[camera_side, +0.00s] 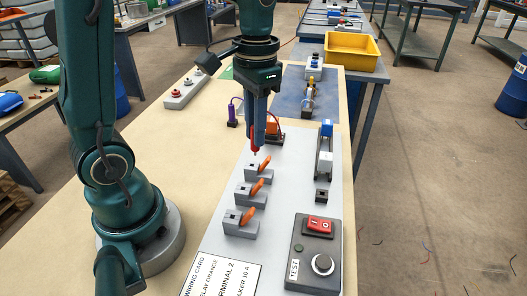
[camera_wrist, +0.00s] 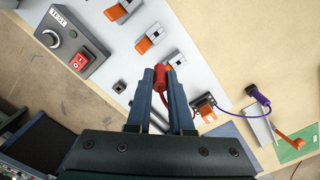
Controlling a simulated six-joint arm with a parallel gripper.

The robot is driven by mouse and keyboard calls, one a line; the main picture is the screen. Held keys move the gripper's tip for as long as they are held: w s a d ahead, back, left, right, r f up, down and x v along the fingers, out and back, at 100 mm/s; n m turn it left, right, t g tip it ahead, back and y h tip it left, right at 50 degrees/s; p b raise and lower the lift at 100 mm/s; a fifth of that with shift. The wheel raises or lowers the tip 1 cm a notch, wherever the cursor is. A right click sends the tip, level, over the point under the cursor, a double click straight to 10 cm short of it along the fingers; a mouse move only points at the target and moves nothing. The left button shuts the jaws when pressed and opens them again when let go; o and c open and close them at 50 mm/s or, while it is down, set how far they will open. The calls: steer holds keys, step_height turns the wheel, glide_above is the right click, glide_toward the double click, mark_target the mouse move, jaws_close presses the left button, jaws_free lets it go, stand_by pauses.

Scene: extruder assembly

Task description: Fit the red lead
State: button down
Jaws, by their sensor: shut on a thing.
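My gripper (camera_side: 257,125) is shut on the red lead (camera_side: 254,145) and holds it upright, tip down, above the farthest terminal block (camera_side: 258,175). In the side view a small gap seems to lie between the tip and the block. In the wrist view the red lead (camera_wrist: 164,79) sits between my gripper's fingers (camera_wrist: 163,88), its cable curving right. Two more terminal blocks, the middle one (camera_side: 245,200) and the nearest one (camera_side: 238,228), stand in a row on the grey panel (camera_side: 290,205). Each block has a raised orange lever.
A wiring card (camera_side: 222,275) reads relay orange, terminal 2, breaker 10 A. A test box (camera_side: 315,255) with a red switch stands at the near right. A rail (camera_side: 324,145) with blue and white modules is at right. A purple lead (camera_wrist: 258,95) stands beyond the panel.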

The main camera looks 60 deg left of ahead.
steer(key=s, duration=0.2)
steer(key=s+d, duration=0.1)
steer(key=shift+s+r, duration=0.3)
steer(key=shift+s, duration=0.1)
steer(key=shift+f, duration=2.9)
steer(key=shift+f, duration=1.05)
steer(key=c, duration=0.7)
jaws_free()
